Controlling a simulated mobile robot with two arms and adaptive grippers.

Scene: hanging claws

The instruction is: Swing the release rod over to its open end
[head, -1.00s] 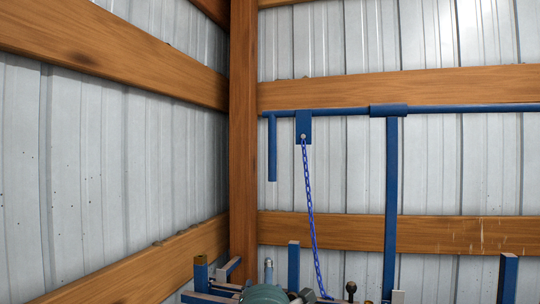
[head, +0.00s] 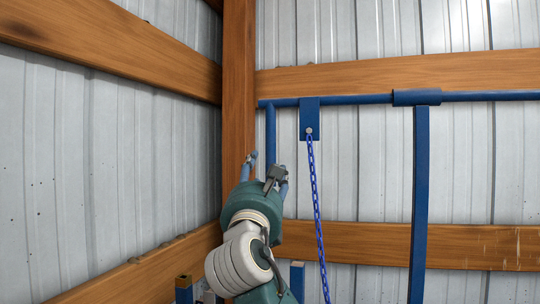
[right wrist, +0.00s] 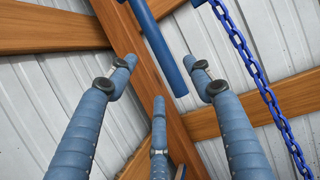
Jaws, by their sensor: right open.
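The blue release rod (head: 350,100) runs level along the wall in the head view, and its left end bends into a handle (head: 270,130) that hangs straight down. The handle also shows in the right wrist view (right wrist: 160,45), its lower end between the spread fingers. My right gripper (head: 266,165) is open and empty, raised close to the handle's lower part. In the right wrist view its fingers (right wrist: 160,74) show no clear contact with the handle. My arm hides the handle's lower end in the head view. My left gripper is out of view.
A blue plate (head: 309,122) hangs from the rod right of the handle, with a blue chain (head: 317,200) running down from it. A blue post (head: 419,190) stands further right. A wooden corner post (head: 238,80) is close left of the handle.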

